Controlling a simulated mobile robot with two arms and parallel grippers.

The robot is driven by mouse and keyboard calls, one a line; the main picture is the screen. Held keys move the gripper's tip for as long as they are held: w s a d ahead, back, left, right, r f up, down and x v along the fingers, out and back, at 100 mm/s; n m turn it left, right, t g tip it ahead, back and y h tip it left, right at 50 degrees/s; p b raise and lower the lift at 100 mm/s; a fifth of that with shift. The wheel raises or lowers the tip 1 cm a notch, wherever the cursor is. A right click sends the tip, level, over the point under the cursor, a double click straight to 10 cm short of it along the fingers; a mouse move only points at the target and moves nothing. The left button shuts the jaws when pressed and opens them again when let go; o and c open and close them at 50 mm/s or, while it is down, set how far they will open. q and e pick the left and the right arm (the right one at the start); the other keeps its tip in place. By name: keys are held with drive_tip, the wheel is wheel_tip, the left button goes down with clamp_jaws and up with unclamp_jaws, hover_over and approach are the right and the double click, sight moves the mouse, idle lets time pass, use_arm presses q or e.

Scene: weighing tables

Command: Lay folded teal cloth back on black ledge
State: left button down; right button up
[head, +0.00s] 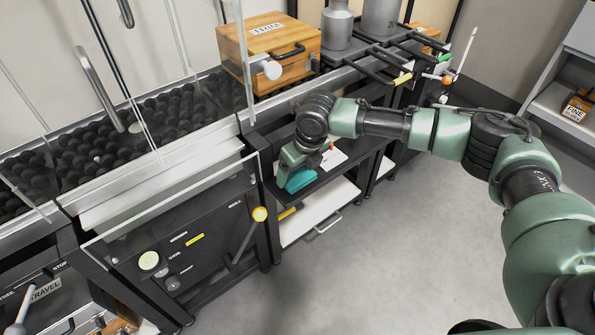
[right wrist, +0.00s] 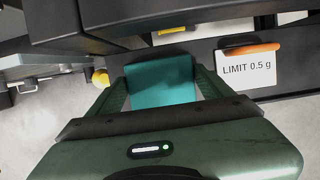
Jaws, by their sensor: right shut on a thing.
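The folded teal cloth (head: 301,180) is between the fingers of my right gripper (head: 297,170). My right gripper is shut on it, and the arm reaches in from the right. The cloth also shows between the fingers in the right wrist view (right wrist: 160,82). The cloth is at the black ledge (head: 322,180), near its left end. I cannot tell whether the cloth touches the ledge. My left gripper is not in view.
A white card (right wrist: 249,69) reading "LIMIT 0.5 g", with an orange piece along its top, is right of the cloth. A white shelf (head: 312,222) is below the ledge. A yellow knob (head: 260,214) on a lever stands left. The floor in front is clear.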

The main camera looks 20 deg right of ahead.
sight(303, 178)
drive_tip(key=o, duration=1.1)
drive_tip(key=shift+f, duration=0.1)
drive_tip(key=shift+o, duration=0.2)
drive_tip(key=p+v, duration=0.2)
drive_tip(key=v, duration=0.6)
drive_tip(key=shift+w, duration=0.1)
drive_tip(key=p+v, duration=0.1)
drive_tip(key=v, duration=0.3)
drive_tip(key=s+a+f+m+y, duration=0.4)
drive_tip(key=s+a+f+m, duration=0.8)
drive_tip(key=a+m, duration=0.35)
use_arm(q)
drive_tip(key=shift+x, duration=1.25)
use_arm(e)
drive_tip(key=s+d+f+m+h, duration=0.2)
drive_tip(key=s+d+f+m, duration=0.2)
drive_tip(key=s+d+m, duration=0.4)
drive_tip(key=s+d+f+m+h, duration=0.2)
drive_tip(key=s+d+f+m, duration=0.2)
drive_tip(key=s+d+m, duration=0.4)
drive_tip(key=m, duration=0.6)
drive_tip(key=shift+s+d+f+h, duration=0.15)
drive_tip(key=shift+s+d+h, duration=0.2)
drive_tip(key=shift+h, duration=0.05)
